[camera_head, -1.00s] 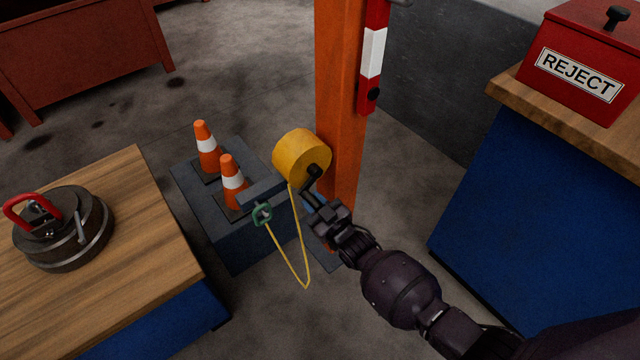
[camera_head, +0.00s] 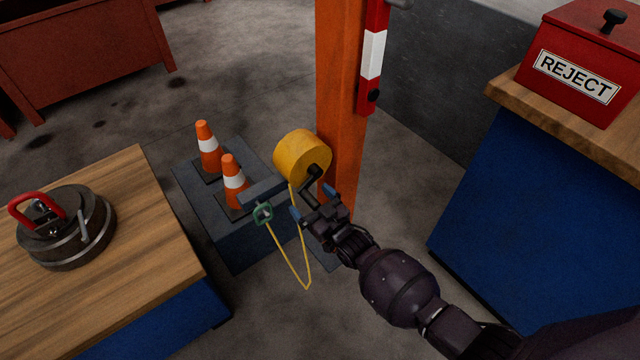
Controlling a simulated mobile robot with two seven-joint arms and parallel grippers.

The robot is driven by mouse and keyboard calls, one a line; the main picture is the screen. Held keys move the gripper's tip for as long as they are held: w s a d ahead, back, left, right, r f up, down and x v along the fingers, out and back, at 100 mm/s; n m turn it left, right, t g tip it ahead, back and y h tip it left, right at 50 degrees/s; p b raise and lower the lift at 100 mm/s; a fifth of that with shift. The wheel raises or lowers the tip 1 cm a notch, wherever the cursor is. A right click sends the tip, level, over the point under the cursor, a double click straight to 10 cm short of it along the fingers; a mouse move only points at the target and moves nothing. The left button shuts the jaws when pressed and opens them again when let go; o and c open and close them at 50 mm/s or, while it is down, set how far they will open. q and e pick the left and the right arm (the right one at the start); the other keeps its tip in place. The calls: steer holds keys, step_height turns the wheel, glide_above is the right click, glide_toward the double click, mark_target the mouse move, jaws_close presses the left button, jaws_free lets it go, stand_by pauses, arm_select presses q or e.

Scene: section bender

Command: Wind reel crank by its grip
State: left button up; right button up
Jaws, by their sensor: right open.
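The yellow reel (camera_head: 300,157) is mounted on the orange post (camera_head: 341,95). Its black crank (camera_head: 314,175) is on the near face, with the arm slanting down and left from the hub. The crank's grip end is close to my right gripper, and I cannot tell exactly where it ends. My right gripper (camera_head: 312,203) is open, its blue-tipped fingers spread on either side just below the crank. I cannot tell whether it touches the grip. My left gripper is out of view.
Two cones (camera_head: 235,182) stand on a dark block (camera_head: 215,235). Wooden-topped benches flank the area, the right one holding a red REJECT box (camera_head: 580,62).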

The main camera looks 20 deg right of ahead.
steer(key=shift+p+v, duration=0.45)
steer(key=shift+v, duration=0.7)
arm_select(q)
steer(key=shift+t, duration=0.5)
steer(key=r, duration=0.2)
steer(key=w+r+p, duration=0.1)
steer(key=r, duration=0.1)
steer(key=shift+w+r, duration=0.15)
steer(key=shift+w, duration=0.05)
arm_select(e)
steer(key=v, duration=0.5)
steer(key=shift+s+d, duration=0.15)
steer(key=shift+s, duration=0.2)
